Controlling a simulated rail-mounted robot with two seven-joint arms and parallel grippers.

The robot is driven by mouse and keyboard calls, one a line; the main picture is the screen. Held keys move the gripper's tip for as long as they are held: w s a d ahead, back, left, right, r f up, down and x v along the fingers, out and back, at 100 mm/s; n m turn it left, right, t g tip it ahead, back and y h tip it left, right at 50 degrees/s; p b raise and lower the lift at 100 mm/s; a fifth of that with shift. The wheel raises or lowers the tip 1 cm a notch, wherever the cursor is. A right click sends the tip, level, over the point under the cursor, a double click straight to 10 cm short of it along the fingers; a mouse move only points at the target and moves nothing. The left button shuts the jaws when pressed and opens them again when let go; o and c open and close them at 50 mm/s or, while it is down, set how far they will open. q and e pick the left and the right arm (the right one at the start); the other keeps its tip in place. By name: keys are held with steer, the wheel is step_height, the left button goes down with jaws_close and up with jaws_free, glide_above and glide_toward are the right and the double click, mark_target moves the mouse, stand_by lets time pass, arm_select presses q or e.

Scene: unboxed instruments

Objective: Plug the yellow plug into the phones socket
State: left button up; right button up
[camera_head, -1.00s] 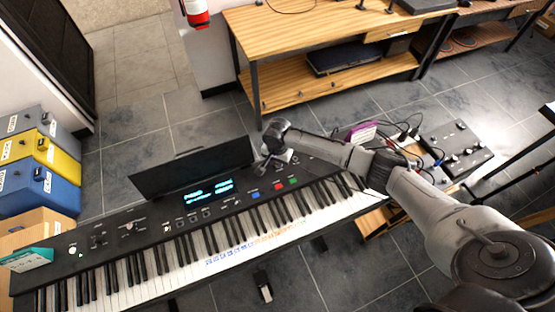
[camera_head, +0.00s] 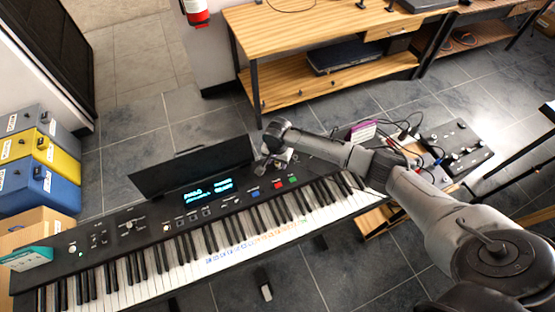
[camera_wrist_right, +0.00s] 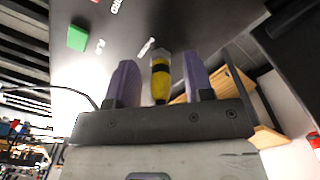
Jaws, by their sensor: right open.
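My right gripper (camera_head: 277,162) is over the back edge of the keyboard (camera_head: 150,240), just right of its lit screen. In the right wrist view its two purple fingers (camera_wrist_right: 160,80) are apart. The yellow plug (camera_wrist_right: 161,78), with a dark band, stands between them, with a gap on each side. Its far end points toward the dark keyboard panel (camera_wrist_right: 195,22); I cannot tell whether it is in a socket. The phones socket cannot be made out in either view. My left gripper is not in view.
A dark music stand (camera_head: 165,172) rises behind the keyboard's screen. A small table with a black mixer (camera_head: 455,147), a purple box (camera_head: 362,132) and cables is to the right. A wooden bench (camera_head: 310,25) stands behind. A thin dark cable (camera_wrist_right: 60,88) shows in the wrist view.

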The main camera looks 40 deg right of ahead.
step_height(320, 180, up, 14)
steer(key=p, duration=0.1)
steer(key=shift+p, duration=0.4)
